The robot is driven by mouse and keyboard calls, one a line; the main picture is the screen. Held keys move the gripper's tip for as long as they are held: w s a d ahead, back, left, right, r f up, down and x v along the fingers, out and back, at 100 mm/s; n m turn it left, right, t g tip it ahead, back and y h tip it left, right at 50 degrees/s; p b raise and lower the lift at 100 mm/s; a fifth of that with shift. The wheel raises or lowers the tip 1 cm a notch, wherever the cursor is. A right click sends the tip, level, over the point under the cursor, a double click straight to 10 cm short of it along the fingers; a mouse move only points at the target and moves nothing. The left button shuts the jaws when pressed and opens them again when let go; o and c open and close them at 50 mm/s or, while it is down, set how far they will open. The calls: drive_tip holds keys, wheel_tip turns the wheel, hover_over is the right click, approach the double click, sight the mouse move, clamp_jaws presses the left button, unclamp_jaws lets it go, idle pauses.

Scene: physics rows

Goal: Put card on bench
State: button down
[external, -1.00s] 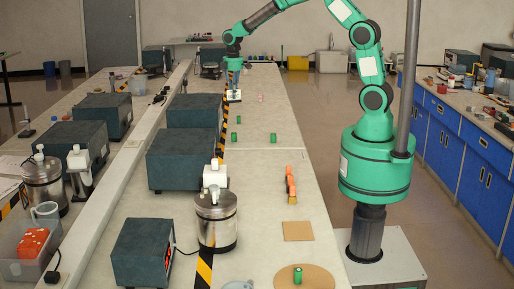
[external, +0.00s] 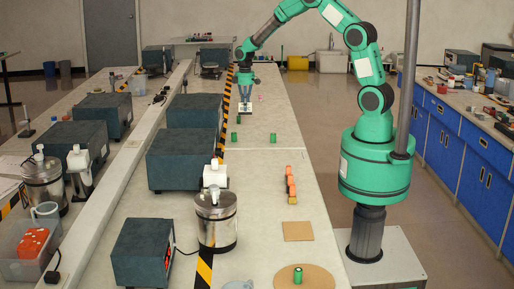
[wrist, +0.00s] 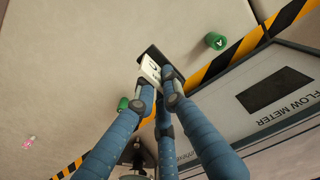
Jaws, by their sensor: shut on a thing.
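The card (external: 245,106), a small flat white piece with dark markings, is at the far part of the long bench (external: 265,155). In the wrist view the card (wrist: 150,68) shows between my fingertips beside a dark edge. My gripper (external: 245,97) points down and is shut on the card. In the wrist view my blue fingers (wrist: 157,92) close on it from the near side and cover part of it. I cannot tell whether the card touches the bench top.
Green cylinders (external: 273,138) (wrist: 216,41) stand near the card. A yellow-black striped strip (external: 205,270) runs along the bench, with dark instrument boxes (external: 181,157) beyond. An orange object (external: 290,183) and a tan square (external: 298,231) lie nearer. The bench's middle is mostly clear.

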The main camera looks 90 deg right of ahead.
drive_tip(key=shift+f, duration=0.6)
drive_tip(key=shift+f+b, duration=0.55)
drive_tip(key=shift+f, duration=1.9)
drive_tip(key=shift+f, duration=0.1)
drive_tip(key=shift+f+b, duration=0.55)
drive_tip(key=shift+f, duration=1.85)
drive_tip(key=shift+f, duration=0.15)
drive_tip(key=c, duration=1.8)
unclamp_jaws()
drive_tip(key=shift+c, duration=0.2)
